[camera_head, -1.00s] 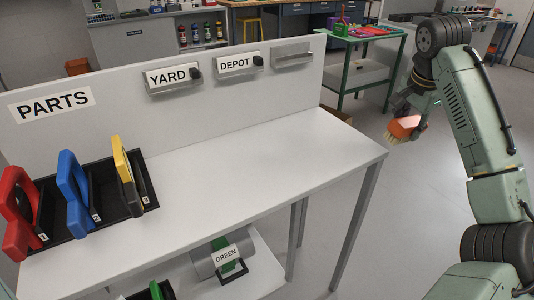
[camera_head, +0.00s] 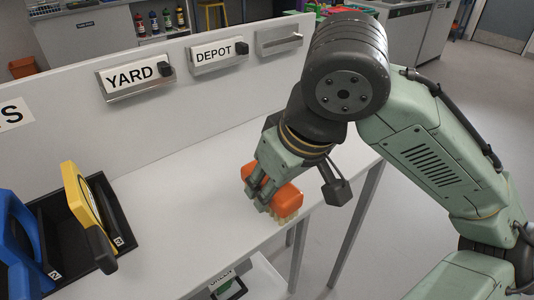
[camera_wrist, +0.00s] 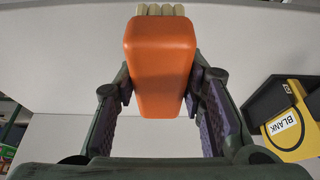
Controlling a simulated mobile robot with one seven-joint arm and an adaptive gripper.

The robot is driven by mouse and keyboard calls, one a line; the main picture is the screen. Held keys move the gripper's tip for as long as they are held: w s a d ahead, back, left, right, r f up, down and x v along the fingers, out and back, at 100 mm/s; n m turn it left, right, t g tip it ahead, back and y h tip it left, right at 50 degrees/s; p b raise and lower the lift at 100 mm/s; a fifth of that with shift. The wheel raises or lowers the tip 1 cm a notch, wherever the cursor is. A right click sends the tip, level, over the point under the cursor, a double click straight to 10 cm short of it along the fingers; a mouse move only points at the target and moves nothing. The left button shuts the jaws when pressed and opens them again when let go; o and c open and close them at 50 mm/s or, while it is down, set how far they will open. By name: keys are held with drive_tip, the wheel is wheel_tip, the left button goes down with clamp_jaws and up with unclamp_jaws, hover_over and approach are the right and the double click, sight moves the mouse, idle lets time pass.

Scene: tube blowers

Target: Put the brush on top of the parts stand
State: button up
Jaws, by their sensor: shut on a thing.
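The brush has an orange block body (camera_head: 286,197) and pale bristles, and my gripper (camera_head: 262,190) is shut on it. In the wrist view the orange body (camera_wrist: 160,60) sits between my two fingers, with the pale bristle tufts at its far end. The parts stand (camera_head: 185,220) is a white table with a back panel, part of whose PARTS label shows at the left edge. The brush is over the right part of its top, near the front edge. I cannot tell whether the bristles touch the surface.
A black tray (camera_head: 97,225) with blue and yellow blowers stands on the left of the top. YARD (camera_head: 133,77) and DEPOT (camera_head: 219,53) labels hang on the back panel. The middle of the top is clear. A lower shelf holds a thing labelled GREEN, mostly cut off.

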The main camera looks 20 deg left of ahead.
drive_tip(key=w, duration=0.5)
drive_tip(key=w+f+p, duration=0.1)
drive_tip(key=w, duration=0.4)
drive_tip(key=w+p, duration=0.1)
drive_tip(key=w, duration=0.4)
drive_tip(key=shift+a+f, duration=0.15)
drive_tip(key=shift+f, duration=0.05)
drive_tip(key=shift+w+f, duration=0.1)
drive_tip(key=shift+w, duration=0.05)
drive_tip(key=shift+f, duration=0.25)
drive_tip(key=shift+f+p, duration=0.45)
drive_tip(key=shift+f, duration=1)
drive_tip(key=o, duration=0.6)
drive_tip(key=shift+f, duration=0.15)
drive_tip(key=shift+c, duration=0.2)
drive_tip(key=o, duration=0.4)
drive_tip(key=shift+o, duration=0.2)
drive_tip(key=b+v, duration=0.1)
drive_tip(key=v, duration=1.1)
